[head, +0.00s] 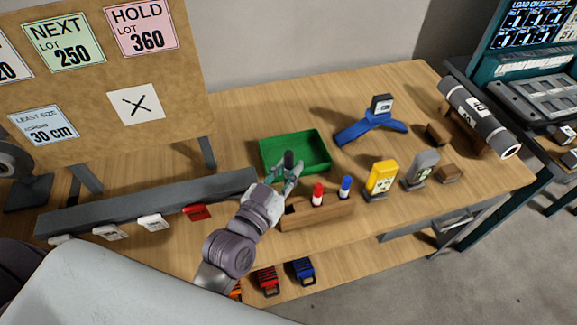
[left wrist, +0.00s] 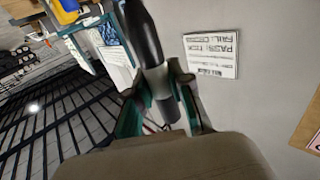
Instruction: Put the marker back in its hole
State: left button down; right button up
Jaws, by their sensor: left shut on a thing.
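My left gripper (head: 289,174) is shut on a black marker (head: 288,157), which stands up between the fingertips. In the left wrist view the black marker (left wrist: 147,38) runs between the two green-edged fingers of the left gripper (left wrist: 160,95). The wooden marker block (head: 322,214) stands on the bench just right of and in front of the gripper. A red marker (head: 318,195) and a blue marker (head: 345,187) stand upright in it. A dark hole (head: 291,209) shows at its left end, beside my wrist. The held marker is apart from the block. My right gripper is not in view.
A green tray (head: 318,143) lies right behind the gripper. A yellow device (head: 382,177) and a grey device (head: 421,170) stand right of the block. A blue stand (head: 368,130) is farther back. A dark rail with tags (head: 150,200) lies to the left.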

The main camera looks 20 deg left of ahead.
pick_arm(q)
jog(key=n+y+b, duration=0.1)
jog(key=y+b, duration=0.1)
jog(key=b, duration=0.2)
send_over(288, 204)
jog(key=s, duration=0.1)
jog(key=shift+s+d+f, duration=0.1)
jog(key=shift+d+f, duration=0.05)
jog(key=shift+f, duration=1.75)
jog(key=shift+s+d+f, duration=0.1)
jog(key=shift+d+f, duration=0.05)
jog(key=shift+f, duration=1.7)
jog(key=shift+h, duration=0.4)
jog(key=shift+p, duration=1)
jog(key=shift+f+b, duration=2)
jog(key=shift+f, duration=1.3)
jog(key=c, duration=1)
grip_release()
jog(key=shift+s, duration=0.1)
jog(key=s, duration=0.4)
jog(key=s+a, duration=0.1)
jog(key=s, duration=0.6)
jog(key=shift+s+a, duration=0.3)
jog(key=shift+s, duration=0.1)
